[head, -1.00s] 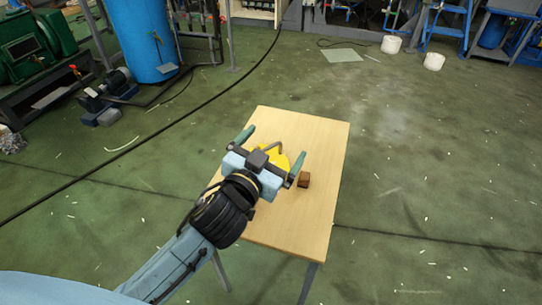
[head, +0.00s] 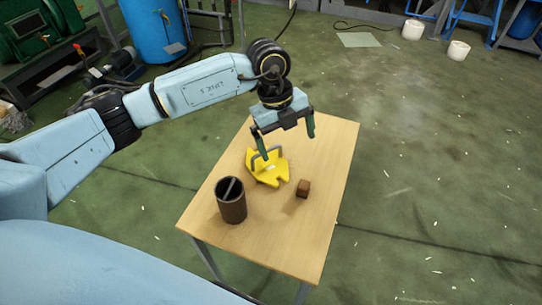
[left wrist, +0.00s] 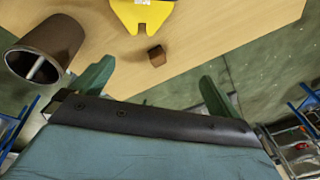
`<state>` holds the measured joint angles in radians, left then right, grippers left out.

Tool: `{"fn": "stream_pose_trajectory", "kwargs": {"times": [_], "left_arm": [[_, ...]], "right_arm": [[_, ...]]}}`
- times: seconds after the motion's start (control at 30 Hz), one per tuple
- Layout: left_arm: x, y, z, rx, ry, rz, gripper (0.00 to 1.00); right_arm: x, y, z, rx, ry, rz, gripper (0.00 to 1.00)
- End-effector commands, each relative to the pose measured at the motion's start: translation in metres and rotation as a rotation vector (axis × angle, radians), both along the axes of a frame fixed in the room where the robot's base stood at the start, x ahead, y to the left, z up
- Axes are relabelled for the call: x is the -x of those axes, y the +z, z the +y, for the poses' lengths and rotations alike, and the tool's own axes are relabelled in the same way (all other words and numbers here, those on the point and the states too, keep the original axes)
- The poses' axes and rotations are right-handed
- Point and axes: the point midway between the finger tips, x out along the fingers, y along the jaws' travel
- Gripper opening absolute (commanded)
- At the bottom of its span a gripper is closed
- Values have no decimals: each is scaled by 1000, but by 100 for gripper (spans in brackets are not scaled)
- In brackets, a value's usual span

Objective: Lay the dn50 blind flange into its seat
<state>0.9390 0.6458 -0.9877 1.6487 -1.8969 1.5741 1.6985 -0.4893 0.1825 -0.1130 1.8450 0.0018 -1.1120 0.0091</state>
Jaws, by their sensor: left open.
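A yellow notched piece with a grey bar handle (head: 268,172) lies on the wooden table, and part of it shows at the top of the left wrist view (left wrist: 143,12). A dark brown, open-topped cylinder (head: 231,202) stands at the table's left front, with a light bar inside; it also shows in the left wrist view (left wrist: 50,45). I cannot tell which of these is the blind flange or its seat. My left gripper (head: 288,146) is open, above and behind the yellow piece in the head view, with nothing between its fingers. My right gripper is out of view.
A small brown block (head: 303,188) sits on the table right of the yellow piece. The table (head: 290,243) is otherwise bare. A blue drum (head: 152,30) and green machinery (head: 40,45) stand at the back left.

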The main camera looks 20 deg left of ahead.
Motion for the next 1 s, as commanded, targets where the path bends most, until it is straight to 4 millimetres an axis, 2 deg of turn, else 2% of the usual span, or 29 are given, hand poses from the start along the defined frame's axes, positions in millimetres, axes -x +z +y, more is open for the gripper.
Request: {"fn": "stream_pose_trajectory", "kwargs": {"times": [0.03,0.1,0.23,0.6,1.0], "left_arm": [[-6,4,20,-80,40,5,100],[-9,7,40,-165,86,14,100],[-11,6,58,-238,130,24,100],[-11,-57,59,-243,132,26,100],[-11,-84,60,-242,130,26,100]], "right_arm": [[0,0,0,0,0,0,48],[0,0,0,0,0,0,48],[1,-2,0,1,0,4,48],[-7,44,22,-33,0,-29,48],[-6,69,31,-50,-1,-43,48]]}}
